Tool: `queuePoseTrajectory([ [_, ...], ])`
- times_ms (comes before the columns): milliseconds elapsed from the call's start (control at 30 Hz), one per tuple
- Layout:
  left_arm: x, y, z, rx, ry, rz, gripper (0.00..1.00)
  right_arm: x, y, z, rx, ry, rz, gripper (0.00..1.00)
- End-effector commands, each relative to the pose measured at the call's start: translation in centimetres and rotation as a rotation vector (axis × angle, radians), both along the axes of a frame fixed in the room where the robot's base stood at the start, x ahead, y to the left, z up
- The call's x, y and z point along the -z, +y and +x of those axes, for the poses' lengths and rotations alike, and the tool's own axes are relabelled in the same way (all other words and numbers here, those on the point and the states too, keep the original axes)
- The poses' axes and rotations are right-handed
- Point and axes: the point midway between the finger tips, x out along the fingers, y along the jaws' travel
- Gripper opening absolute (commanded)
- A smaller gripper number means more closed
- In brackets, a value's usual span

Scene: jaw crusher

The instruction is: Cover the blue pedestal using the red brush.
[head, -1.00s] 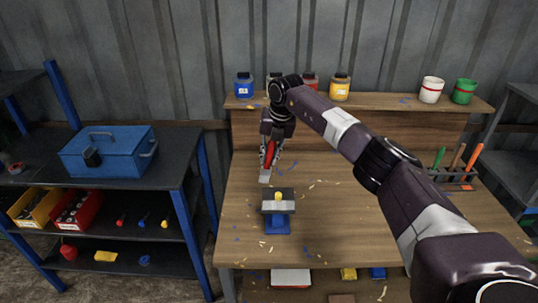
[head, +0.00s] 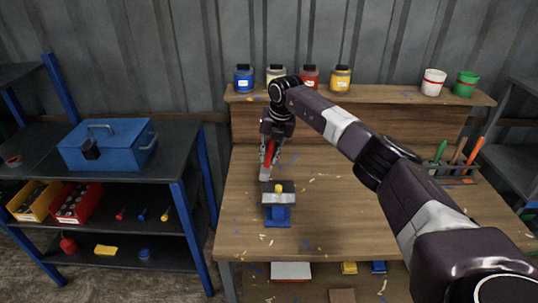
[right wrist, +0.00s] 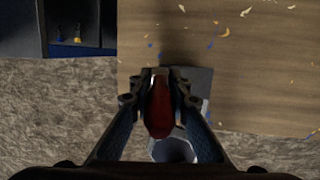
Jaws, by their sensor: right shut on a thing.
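The blue pedestal (head: 278,217) stands upright on the workbench, left of its middle, with a grey block (head: 270,200) and a yellow knob (head: 279,188) on top. My right gripper (head: 269,150) is shut on the red brush (head: 267,160), just behind the pedestal in the head view. The brush points down, its pale tip close to the pedestal's grey top; I cannot tell whether they touch. In the right wrist view, the red handle (right wrist: 159,110) sits between the fingers and hides part of what is beyond. My left gripper is not in view.
Paint jars, including a blue one (head: 244,79) and a yellow one (head: 341,79), line the back ledge. A holder (head: 455,173) with brushes stands at right. A blue toolbox (head: 107,145) sits on the left shelf. The bench (head: 340,220) is clear right of the pedestal, except for small scraps.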

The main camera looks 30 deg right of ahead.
Motion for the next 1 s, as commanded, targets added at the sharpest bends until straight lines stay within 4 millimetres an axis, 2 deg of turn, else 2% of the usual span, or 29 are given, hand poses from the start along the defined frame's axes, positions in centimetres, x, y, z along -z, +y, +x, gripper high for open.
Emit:
queuePoseTrajectory([
  [533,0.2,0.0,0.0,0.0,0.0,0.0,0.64,0.6,-0.2,-0.1,0.0,0.0,0.0,0.0],
  [1000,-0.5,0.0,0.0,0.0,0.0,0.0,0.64,0.3,-2.7,-1.7,0.0,-0.001,-0.001,0.0],
])
